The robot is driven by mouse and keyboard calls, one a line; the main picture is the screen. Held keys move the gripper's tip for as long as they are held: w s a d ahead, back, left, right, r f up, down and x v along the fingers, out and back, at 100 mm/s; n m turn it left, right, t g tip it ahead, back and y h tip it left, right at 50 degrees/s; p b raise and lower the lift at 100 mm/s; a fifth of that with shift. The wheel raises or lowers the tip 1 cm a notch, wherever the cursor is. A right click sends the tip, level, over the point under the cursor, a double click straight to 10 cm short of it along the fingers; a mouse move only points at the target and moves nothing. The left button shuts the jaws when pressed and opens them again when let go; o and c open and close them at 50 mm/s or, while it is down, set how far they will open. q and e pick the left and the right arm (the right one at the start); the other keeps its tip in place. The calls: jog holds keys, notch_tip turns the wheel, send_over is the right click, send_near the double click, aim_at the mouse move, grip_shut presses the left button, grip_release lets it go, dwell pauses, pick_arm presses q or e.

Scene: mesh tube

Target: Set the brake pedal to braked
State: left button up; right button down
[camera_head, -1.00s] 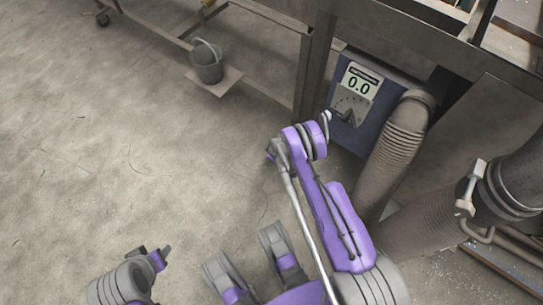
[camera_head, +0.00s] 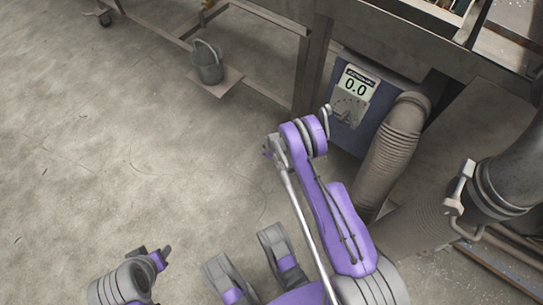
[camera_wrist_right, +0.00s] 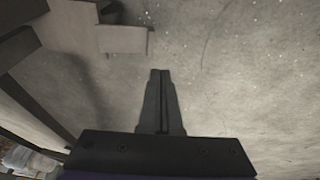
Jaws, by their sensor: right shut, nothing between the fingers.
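I cannot make out a brake pedal for certain in either view. My right gripper (camera_wrist_right: 160,75) is shut and empty in the right wrist view, pointing over bare floor. A pale stepped plate or block (camera_wrist_right: 122,40) lies beyond and left of its tips; I cannot tell whether it is the pedal. In the head view my right gripper (camera_head: 268,152) is small and partly hidden behind its own wrist, left of the blue box. My left gripper (camera_head: 156,254) is at the bottom left over bare floor; its jaw opening is unclear.
A blue box (camera_head: 350,135) with a display reading 0.0 and a dial stands under the bench (camera_head: 313,70). A ribbed hose (camera_head: 392,145) and a large clamped duct (camera_head: 505,185) are at the right. Floor at left is clear.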

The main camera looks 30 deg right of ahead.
jog(key=s+a+r+p, duration=0.2)
jog(key=s+a+r, duration=0.1)
jog(key=r, duration=0.6)
jog(key=shift+s+a, duration=0.35)
jog(key=shift+s, duration=0.55)
